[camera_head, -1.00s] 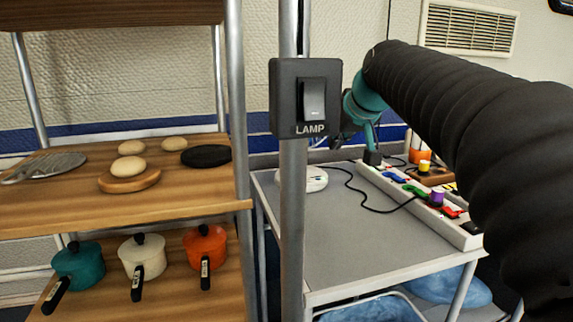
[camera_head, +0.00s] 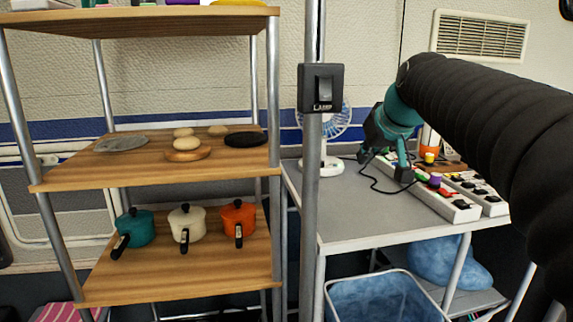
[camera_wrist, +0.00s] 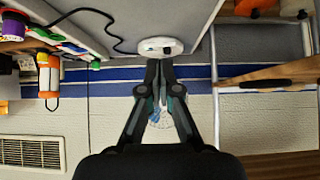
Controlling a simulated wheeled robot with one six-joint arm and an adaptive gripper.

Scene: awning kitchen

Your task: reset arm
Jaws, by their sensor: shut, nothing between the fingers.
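My gripper (camera_wrist: 159,66) is shut and empty in the wrist view, its two dark fingers meeting in front of the round white fan base (camera_wrist: 159,47). In the head view my black ribbed arm reaches in from the right. Its teal and dark end is above the grey table (camera_head: 345,210), beside the white fan (camera_head: 322,160); the fingertips are hard to make out there. Whether my gripper touches the fan cannot be told.
A black lamp switch (camera_head: 323,88) is on a metal pole left of my arm. White power strips (camera_head: 447,205) with a trailing black cable lie on the table. A wooden shelf (camera_head: 75,178) with buns and pots stands left. A bin (camera_head: 372,300) is below the table.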

